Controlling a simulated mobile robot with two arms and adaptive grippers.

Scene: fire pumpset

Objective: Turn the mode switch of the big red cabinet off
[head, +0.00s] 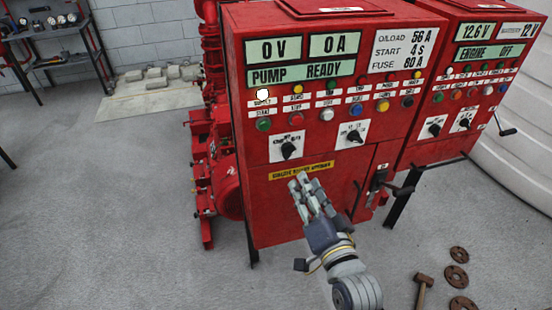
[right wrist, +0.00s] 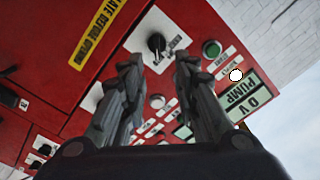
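The big red cabinet (head: 300,215) stands in the middle of the head view. Its front has two black rotary switches on white plates, a left one (head: 288,149) and a right one (head: 354,136). Their labels are too small to read surely, so I cannot tell which is the mode switch. My right gripper (head: 303,182) is in front of the panel, just below the left switch in the picture. In the right wrist view my right gripper (right wrist: 157,68) is open and empty, with the left switch (right wrist: 157,42) beyond the gap between its fingertips. My left gripper is out of view.
A second red cabinet (head: 435,140) with its own switches adjoins on the right. A door handle (head: 379,178) juts from the big cabinet. Red pump parts (head: 215,165) stand at its left.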

